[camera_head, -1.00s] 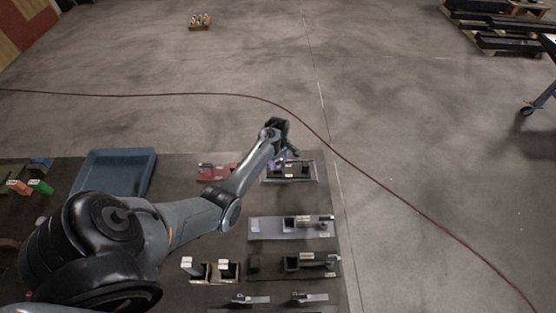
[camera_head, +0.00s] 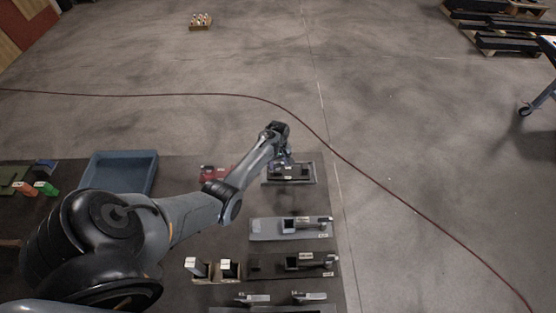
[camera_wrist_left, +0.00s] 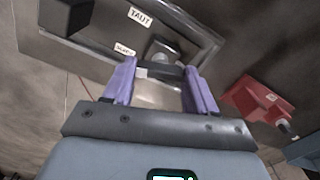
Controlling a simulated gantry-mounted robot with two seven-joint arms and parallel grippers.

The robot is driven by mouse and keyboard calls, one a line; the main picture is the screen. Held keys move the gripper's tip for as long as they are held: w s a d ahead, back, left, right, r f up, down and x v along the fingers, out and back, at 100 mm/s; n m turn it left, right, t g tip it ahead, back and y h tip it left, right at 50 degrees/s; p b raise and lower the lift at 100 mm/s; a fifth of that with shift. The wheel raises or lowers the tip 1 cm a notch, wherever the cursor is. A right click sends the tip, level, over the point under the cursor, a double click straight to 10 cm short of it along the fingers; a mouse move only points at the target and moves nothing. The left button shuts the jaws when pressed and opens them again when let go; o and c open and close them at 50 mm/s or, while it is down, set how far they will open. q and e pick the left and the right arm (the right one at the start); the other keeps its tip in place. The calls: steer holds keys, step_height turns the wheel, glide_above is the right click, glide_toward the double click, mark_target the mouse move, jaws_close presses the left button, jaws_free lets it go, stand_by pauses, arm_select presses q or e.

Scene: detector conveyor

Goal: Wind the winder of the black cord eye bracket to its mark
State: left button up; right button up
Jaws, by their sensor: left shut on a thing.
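The cord eye bracket's grey board (camera_head: 310,180) lies at the far end of the dark table, with black parts on it. In the left wrist view the board (camera_wrist_left: 95,60) carries a TAUT label (camera_wrist_left: 140,17), a SLACK label (camera_wrist_left: 125,49), a black block (camera_wrist_left: 68,16) and a dark winder (camera_wrist_left: 163,52). My left gripper (camera_head: 284,163) is over this board. In the wrist view its purple fingers (camera_wrist_left: 160,80) are shut on the winder's dark bar, which spans between them. The winder's exact angle against the labels is hard to tell. My right gripper is not in view.
A red part (camera_wrist_left: 258,100) lies beside the board, partly behind my arm in the head view. A blue tray (camera_head: 120,158) is to the left. Nearer are more boards with brackets (camera_head: 292,237) and small open boxes (camera_head: 214,272). Bare floor lies beyond the table.

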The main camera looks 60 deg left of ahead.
mark_target(278, 164)
arm_select(q)
steer(key=shift+m+p, duration=0.75)
steer(key=shift+m, duration=1.15)
steer(key=o, duration=1.1)
steer(key=shift+c, duration=0.2)
steer(key=shift+r, duration=0.55)
step_height(278, 164, up, 10)
steer(key=p, duration=0.1)
steer(key=shift+f, duration=0.15)
steer(key=shift+f, duration=0.1)
